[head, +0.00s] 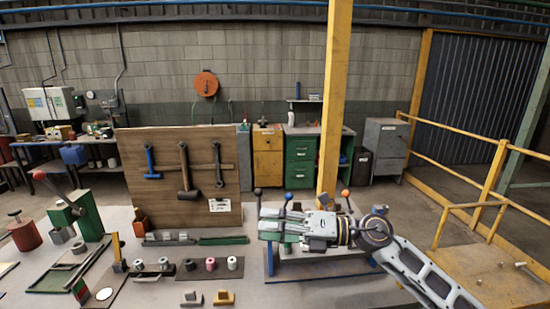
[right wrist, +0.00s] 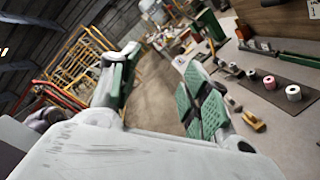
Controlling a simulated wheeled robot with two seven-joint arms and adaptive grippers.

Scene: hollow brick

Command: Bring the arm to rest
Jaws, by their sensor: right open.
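My right arm (head: 425,275) comes in from the lower right of the head view and reaches left over the bench. My right gripper (head: 268,228) is above the bench, to the right of the wooden tool board. In the right wrist view, the green-padded fingers of the right gripper (right wrist: 160,88) are spread apart, with nothing between them. My left gripper is not in view.
The grey bench (head: 215,255) holds a wooden board (head: 150,150) with hanging tools, a dark mat (head: 190,275) with several small cylinders, and a green press (head: 75,215) at left. A yellow post (head: 336,100) and yellow railing (head: 445,165) stand beyond.

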